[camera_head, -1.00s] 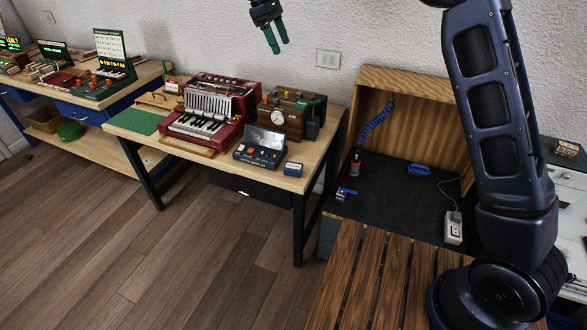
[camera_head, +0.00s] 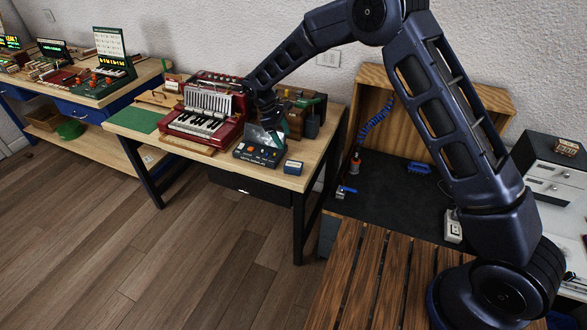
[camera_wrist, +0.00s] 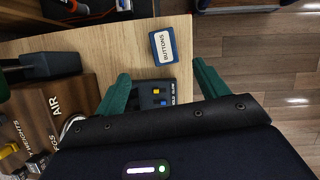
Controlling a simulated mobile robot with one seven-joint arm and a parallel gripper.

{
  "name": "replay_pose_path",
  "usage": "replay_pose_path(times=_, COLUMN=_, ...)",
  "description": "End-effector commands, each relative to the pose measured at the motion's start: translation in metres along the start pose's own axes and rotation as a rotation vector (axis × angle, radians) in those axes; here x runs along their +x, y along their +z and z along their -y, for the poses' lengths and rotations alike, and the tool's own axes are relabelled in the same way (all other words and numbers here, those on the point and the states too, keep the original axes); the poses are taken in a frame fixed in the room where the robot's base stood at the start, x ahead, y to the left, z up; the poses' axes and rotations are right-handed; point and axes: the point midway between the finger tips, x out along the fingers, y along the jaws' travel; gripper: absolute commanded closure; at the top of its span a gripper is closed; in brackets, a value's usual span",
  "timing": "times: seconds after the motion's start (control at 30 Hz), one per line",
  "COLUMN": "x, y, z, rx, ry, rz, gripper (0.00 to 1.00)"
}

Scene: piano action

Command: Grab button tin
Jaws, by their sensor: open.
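The button tin (camera_head: 293,167) is a small blue box near the front right corner of the wooden table. In the wrist view the button tin (camera_wrist: 162,46) shows its pale label reading "BUTTONS". It lies flat on the wood, beyond my fingertips and roughly between their lines. My gripper (camera_wrist: 160,82) is open, with its two green fingers apart and nothing held. In the head view my gripper (camera_head: 268,130) is over the dark control box, left of the tin, partly hidden against the things behind it.
The dark control box (camera_head: 258,150) stands left of the tin, partly under my gripper. A brown wooden box with a gauge (camera_head: 293,122) and a red accordion (camera_head: 205,125) stand behind and left. The table's front edge is close to the tin, with bare wood around it.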

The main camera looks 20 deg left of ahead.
Motion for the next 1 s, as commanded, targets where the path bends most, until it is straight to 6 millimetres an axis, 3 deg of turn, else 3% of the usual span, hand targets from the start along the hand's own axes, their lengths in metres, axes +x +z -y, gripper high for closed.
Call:
replay_pose_path(times=0.1, x=0.025, y=-0.011, z=0.001, rx=-0.001, ry=-0.001, rz=0.001, gripper=0.27)
replay_pose_path(times=0.37, x=0.048, y=-0.014, z=0.000, rx=0.000, ry=-0.001, rz=0.001, gripper=0.27)
replay_pose_path(times=0.6, x=0.080, y=-0.014, z=0.001, rx=-0.001, ry=-0.001, rz=0.001, gripper=0.27)
replay_pose_path(times=1.0, x=0.113, y=-0.011, z=0.005, rx=-0.001, ry=0.000, rz=0.002, gripper=0.27)
